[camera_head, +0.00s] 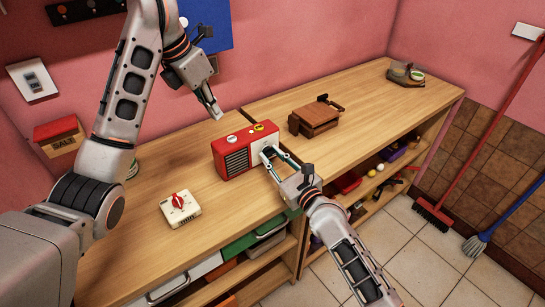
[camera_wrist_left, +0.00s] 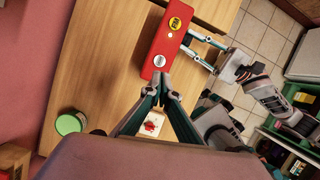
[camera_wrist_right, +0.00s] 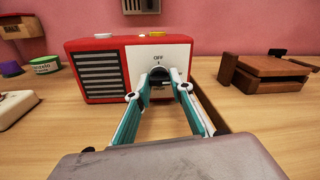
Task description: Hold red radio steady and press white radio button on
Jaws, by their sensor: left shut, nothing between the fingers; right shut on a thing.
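The red radio (camera_head: 233,158) stands upright on the wooden counter, with a dark speaker grille and a white front panel marked OFF. On its top are a round white button (camera_wrist_left: 160,60) and a yellow button (camera_wrist_left: 174,23). My right gripper (camera_wrist_right: 158,82) is shut on the dark knob (camera_wrist_right: 160,73) on the radio's white panel; the knob is partly hidden by the fingers. My left gripper (camera_head: 217,115) is shut and empty, pointing down above and behind the radio. In the left wrist view its fingertips (camera_wrist_left: 163,98) appear near the white-button end, apart from the button.
A white box with a red knob (camera_head: 180,208) sits on the counter at front left. A brown wooden object (camera_head: 314,117) stands right of the radio. A green-lidded jar (camera_wrist_left: 69,123) and a SALT box (camera_head: 60,138) are at the left. A broom (camera_head: 434,213) leans at right.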

